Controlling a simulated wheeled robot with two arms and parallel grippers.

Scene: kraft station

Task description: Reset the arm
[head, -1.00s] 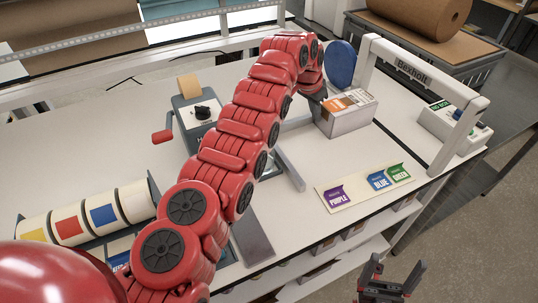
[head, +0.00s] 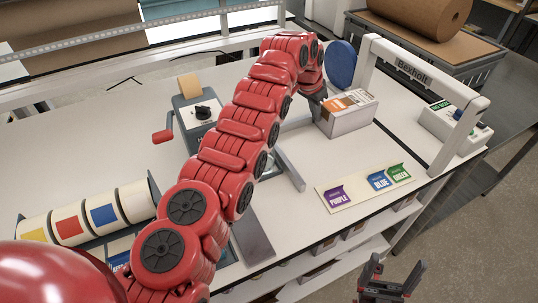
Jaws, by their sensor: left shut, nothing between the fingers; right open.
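My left arm, red and segmented, reaches from the lower left across the white bench (head: 345,235). Its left gripper (head: 318,112) is at the far end, shut and empty, close beside the left side of a grey box with an orange and white label (head: 346,112). The arm partly hides the gripper, and I cannot tell whether it touches the box. My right gripper (head: 392,272) is open and empty at the bottom right, over the floor in front of the bench.
A white Boxholt frame (head: 412,72) with a blue disc (head: 341,64) stands behind the box. A colour label strip (head: 366,188) lies at the front edge. A dial machine (head: 190,108) and a rack of coloured rolls (head: 88,222) stand left. A small device (head: 452,124) stands right.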

